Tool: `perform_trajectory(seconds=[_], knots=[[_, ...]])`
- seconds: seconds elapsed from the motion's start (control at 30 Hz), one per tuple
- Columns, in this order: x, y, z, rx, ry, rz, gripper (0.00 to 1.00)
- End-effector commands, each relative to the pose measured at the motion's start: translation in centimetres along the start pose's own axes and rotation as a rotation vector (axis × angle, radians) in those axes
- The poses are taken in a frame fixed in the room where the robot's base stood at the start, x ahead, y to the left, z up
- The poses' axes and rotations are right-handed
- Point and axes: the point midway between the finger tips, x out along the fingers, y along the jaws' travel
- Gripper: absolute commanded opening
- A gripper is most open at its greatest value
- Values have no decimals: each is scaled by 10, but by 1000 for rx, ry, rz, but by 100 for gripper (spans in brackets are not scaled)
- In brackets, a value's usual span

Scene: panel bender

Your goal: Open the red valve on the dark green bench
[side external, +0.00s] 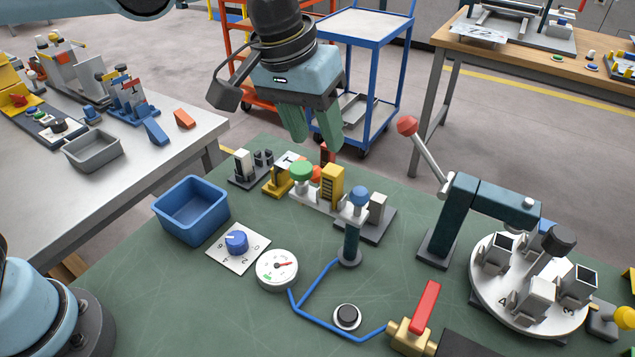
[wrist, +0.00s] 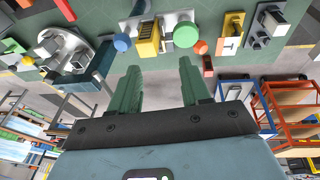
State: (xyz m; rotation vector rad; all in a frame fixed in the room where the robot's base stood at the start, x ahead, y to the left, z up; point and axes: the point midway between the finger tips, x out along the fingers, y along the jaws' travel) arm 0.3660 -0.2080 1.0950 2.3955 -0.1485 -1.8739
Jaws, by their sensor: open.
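The red valve has a long red lever handle (side external: 427,305) on a brass body (side external: 408,337). It sits at the near edge of the dark green bench (side external: 180,300) in the side external view, with a blue pipe joining its left side. The handle is tilted up to the right. My gripper (side external: 316,142) is open and empty, high above the back of the bench, well behind and left of the valve. Its two green fingers also show in the wrist view (wrist: 158,68). A red piece at the top edge of the wrist view may be the handle; I cannot tell.
A press (side external: 465,215) with a red-knobbed lever and a white turntable (side external: 500,300) stand right of and behind the valve. A gauge (side external: 277,270), a dial (side external: 237,243), a black button (side external: 347,316) and a blue bin (side external: 190,210) lie left.

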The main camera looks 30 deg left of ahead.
Motion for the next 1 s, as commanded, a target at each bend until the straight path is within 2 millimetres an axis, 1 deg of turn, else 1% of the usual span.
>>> perform_trajectory(seconds=[0.03,0.07,0.1,0.17,0.2,0.3,0.4,0.5,0.6,0.7,0.87,1.0], knots=[[3,24,0,8,-28,-2,47],[5,36,0,8,-45,-6,47],[7,52,2,7,-67,-12,47],[12,76,6,6,-98,-23,47],[15,92,10,6,-119,-33,47],[24,131,24,6,-164,-59,47],[33,162,41,5,-200,-88,47],[40,184,56,4,-223,-113,47],[44,197,66,2,-237,-130,47],[47,202,71,0,-243,-137,47],[56,201,74,-1,-244,-139,47],[74,198,78,-1,-243,-138,47]])
